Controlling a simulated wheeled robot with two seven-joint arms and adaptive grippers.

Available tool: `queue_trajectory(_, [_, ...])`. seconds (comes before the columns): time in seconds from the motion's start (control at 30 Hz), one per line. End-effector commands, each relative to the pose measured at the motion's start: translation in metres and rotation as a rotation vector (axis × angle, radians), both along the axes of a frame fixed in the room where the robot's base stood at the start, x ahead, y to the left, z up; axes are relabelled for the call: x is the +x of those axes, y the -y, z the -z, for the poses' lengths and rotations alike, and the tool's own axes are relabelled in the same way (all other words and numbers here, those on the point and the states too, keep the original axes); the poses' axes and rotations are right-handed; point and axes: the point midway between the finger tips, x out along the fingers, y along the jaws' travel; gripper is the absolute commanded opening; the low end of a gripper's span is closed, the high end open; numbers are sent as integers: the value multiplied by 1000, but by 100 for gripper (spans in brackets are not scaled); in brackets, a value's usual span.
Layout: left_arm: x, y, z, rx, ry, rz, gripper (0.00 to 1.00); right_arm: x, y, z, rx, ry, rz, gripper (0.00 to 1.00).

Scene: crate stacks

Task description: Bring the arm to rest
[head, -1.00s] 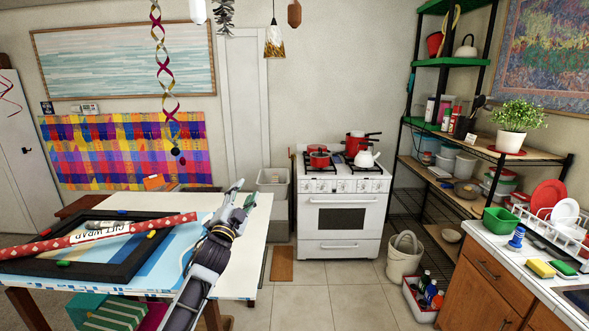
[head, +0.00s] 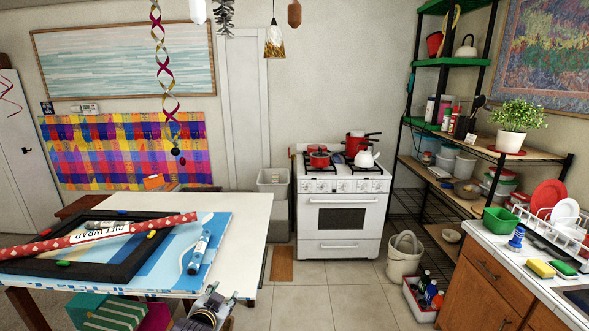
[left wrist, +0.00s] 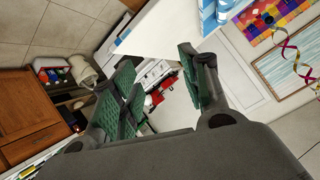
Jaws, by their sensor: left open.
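My left gripper (head: 222,295) is low in the head view, beside the front right edge of the table and apart from it. In the left wrist view my left gripper (left wrist: 157,78) has its green-padded fingers spread, with nothing between them. Most of my left arm is out of the head view. My right gripper is not in view.
The table (head: 240,225) holds a dark frame (head: 125,268), a red gift-wrap roll (head: 170,221) and a blue bottle-like item (head: 199,252). A white stove (head: 342,222) stands at the back. The tiled floor (head: 330,300) in the middle is clear.

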Motion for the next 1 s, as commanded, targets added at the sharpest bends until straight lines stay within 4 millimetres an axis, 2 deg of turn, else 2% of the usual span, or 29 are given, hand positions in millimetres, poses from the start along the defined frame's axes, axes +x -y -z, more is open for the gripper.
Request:
queue_trajectory(0.1, [-33,-3,23,-36,-103,-28,45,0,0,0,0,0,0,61])
queue_trajectory(0.3, [-89,-7,55,-94,-276,-74,45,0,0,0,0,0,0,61])
queue_trajectory(0.6, [-178,-11,87,-163,-526,-144,45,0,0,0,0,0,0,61])
queue_trajectory(0.8, [-216,-12,94,-185,-628,-172,45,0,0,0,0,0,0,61])
queue_trajectory(1.0, [-241,-12,97,-200,-696,-189,45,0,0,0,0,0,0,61])
